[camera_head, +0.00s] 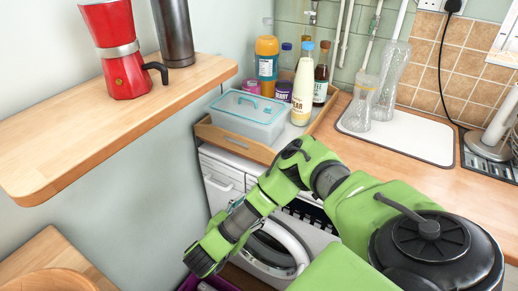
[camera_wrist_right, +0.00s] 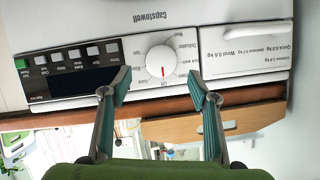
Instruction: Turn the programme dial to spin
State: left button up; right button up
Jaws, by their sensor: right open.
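The washing machine (camera_head: 275,245) stands under the worktop in the head view, largely covered by my right arm. In the right wrist view its white control panel (camera_wrist_right: 235,52) appears upside down. The round white programme dial (camera_wrist_right: 161,60) is in the middle of that panel. Whether the fingertips touch the panel cannot be told. The right gripper is hidden in the head view.
A wooden tray (camera_head: 262,152) with a lidded clear box (camera_head: 246,118) and several bottles sits above the machine. A wooden shelf (camera_head: 120,112) with a red moka pot (camera_head: 121,62) juts out at left. The worktop (camera_head: 400,180) at right has a white mat (camera_head: 415,140).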

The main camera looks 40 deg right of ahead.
pick_arm(q)
jog(key=shift+w+a+f+b, duration=0.15)
jog(key=shift+f+b, duration=0.15)
jog(key=shift+f, duration=0.3)
jog(key=shift+w+a+f+b, duration=0.1)
jog(key=shift+f+b, duration=0.15)
jog(key=shift+f, duration=0.35)
pick_arm(e)
jog(key=x, duration=0.6)
pick_arm(q)
jog(key=shift+a, duration=0.1)
pick_arm(e)
jog(key=shift+w, duration=0.1)
jog(key=c, duration=1.1)
